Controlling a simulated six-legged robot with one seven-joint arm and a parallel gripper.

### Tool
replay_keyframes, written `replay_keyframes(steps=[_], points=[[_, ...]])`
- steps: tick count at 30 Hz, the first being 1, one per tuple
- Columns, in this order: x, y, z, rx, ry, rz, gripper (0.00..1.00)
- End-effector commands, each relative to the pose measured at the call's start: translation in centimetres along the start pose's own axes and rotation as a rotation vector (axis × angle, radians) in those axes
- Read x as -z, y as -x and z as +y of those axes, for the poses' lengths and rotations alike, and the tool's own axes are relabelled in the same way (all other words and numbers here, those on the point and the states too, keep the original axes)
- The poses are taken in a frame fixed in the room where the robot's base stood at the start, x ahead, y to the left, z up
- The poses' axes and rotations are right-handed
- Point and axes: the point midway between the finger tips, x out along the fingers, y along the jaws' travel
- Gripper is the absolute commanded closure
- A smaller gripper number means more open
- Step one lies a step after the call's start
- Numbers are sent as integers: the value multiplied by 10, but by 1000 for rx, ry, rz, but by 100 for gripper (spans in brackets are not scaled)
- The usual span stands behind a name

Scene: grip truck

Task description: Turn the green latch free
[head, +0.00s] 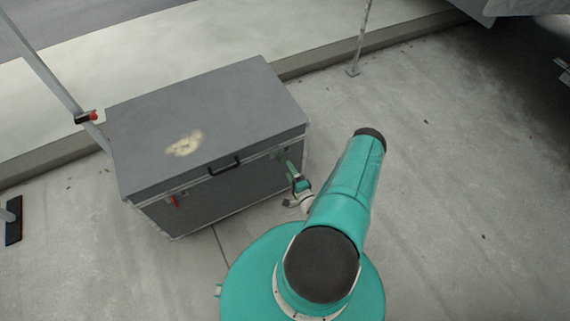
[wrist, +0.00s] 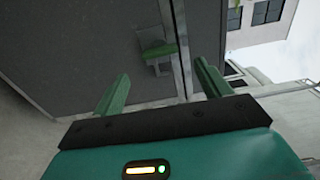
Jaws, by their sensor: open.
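A grey case (head: 206,122) with a closed lid stands on the pavement. Its green latch (wrist: 159,50) shows in the wrist view as a green tab on a grey plate on the case's front, beside the metal trim. My gripper (wrist: 162,69) is open and empty, with its two green fingers either side of the latch in the picture. The fingers look short of the latch, with a gap. In the head view my gripper (head: 291,172) is at the right end of the case's front, and the latch there is small and partly hidden by it.
A red latch (head: 174,201) is at the left of the case's front, and a black handle (head: 224,166) is in the middle. A metal pole (head: 58,85) leans by the case's left side. A thin stand (head: 361,40) is behind. Pavement to the right is clear.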

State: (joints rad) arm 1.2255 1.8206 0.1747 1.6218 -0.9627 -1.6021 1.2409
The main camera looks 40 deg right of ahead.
Motion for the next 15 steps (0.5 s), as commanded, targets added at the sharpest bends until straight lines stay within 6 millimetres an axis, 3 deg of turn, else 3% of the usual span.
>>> replay_keyframes(steps=[7, 15], points=[[0, 51, 0, -2, -2, 0, 24], [0, 71, 0, 0, -1, -1, 24]])
